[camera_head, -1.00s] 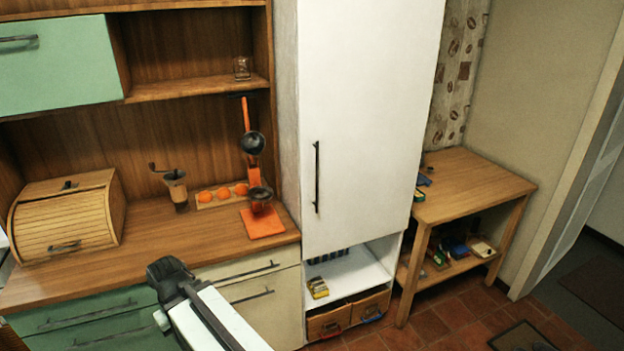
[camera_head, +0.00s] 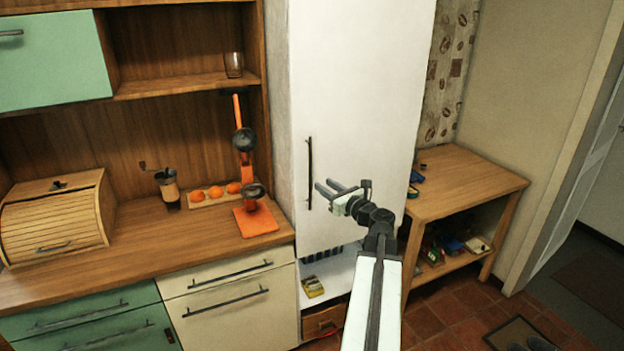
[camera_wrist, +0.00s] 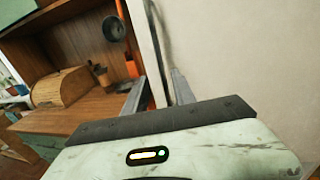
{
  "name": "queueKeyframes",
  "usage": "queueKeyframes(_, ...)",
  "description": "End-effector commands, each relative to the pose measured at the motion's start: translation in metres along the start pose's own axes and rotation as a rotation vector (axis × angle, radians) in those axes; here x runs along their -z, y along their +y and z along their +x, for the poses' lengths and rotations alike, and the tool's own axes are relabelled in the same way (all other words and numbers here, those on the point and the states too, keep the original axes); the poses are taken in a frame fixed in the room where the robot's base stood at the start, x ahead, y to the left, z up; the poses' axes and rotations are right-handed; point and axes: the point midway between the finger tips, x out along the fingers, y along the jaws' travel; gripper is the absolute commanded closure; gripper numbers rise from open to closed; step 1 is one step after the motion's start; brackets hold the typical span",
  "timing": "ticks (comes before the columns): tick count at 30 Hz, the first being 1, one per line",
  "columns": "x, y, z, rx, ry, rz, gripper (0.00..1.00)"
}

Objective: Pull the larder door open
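The larder door (camera_head: 358,120) is a tall white panel and looks shut in the head view. Its black vertical bar handle (camera_head: 309,172) sits near the door's left edge. My gripper (camera_head: 322,188) is in front of the door, just right of the handle's lower part, with its fingers pointing left. The fingers are apart with nothing between them. I cannot tell whether a finger touches the handle.
An open shelf (camera_head: 330,274) with a small yellow box (camera_head: 312,287) lies under the door. The wooden counter (camera_head: 130,245) on the left holds a bread box (camera_head: 55,220) and an orange juicer (camera_head: 255,218). A wooden side table (camera_head: 465,185) stands to the right.

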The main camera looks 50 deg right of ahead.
Motion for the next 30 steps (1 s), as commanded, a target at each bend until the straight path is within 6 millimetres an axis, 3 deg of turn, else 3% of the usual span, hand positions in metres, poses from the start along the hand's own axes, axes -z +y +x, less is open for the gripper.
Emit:
queueKeyframes(8,-0.002,-0.003,0.008,0.005,-0.006,0.015,0.68)
queueKeyframes(20,-0.001,-0.003,0.074,0.003,-0.004,0.012,0.68)
queueKeyframes(28,-0.001,-0.001,0.077,0.003,-0.004,0.012,0.68)
queueKeyframes(30,-0.001,-0.001,0.077,0.002,-0.004,0.012,0.88)
